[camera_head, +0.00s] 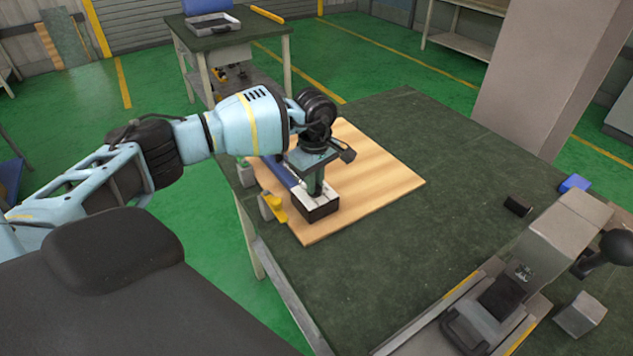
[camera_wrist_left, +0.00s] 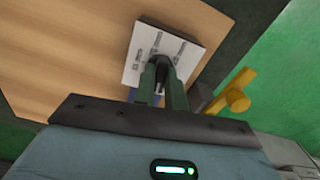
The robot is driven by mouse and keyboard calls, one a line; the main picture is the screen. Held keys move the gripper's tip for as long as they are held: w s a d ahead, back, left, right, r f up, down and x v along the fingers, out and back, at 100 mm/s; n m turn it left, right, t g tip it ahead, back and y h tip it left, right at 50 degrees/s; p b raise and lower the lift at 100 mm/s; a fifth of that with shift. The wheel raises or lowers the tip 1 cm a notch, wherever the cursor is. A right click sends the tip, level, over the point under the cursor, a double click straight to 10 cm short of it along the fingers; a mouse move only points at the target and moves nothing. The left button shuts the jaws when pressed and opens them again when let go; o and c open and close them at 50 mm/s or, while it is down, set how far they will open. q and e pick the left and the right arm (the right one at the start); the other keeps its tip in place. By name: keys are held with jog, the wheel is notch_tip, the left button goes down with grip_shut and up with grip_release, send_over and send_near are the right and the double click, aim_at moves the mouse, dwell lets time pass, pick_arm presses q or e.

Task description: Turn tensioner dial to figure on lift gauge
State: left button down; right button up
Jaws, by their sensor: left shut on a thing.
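My left gripper (camera_head: 315,188) points down at a small block (camera_head: 319,211) with a white marked top and dark sides, on a wooden board. In the left wrist view, its two dark green fingers (camera_wrist_left: 162,72) are close together over the white plate (camera_wrist_left: 143,50), which carries small grey marks. The gripper is shut on a small dark part at the plate, likely the tensioner dial; the fingers hide most of it. I cannot make out a figure or a lift gauge. My right gripper is not in view.
The wooden board (camera_head: 375,182) lies on a dark green table (camera_head: 400,115). A yellow part (camera_head: 275,206) stands beside the block at the board's left edge. A grey device (camera_head: 560,245), a black piece (camera_head: 517,205) and a blue piece (camera_head: 575,184) are at right. The table's middle is clear.

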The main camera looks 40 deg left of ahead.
pick_arm(q)
jog(key=m+b, duration=0.1)
jog(key=m, duration=0.3)
jog(key=shift+m+b, duration=0.55)
jog(key=shift+m, duration=1.15)
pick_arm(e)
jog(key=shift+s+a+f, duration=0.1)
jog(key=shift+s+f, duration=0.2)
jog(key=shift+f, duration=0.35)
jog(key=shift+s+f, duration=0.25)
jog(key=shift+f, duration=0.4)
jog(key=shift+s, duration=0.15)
pick_arm(q)
jog(key=shift+r, duration=0.1)
jog(key=c, duration=1.4)
grip_release()
jog(key=shift+c, duration=0.2)
jog(key=shift+r, duration=3.9)
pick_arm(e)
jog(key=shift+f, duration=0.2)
pick_arm(q)
jog(key=shift+f, duration=0.1)
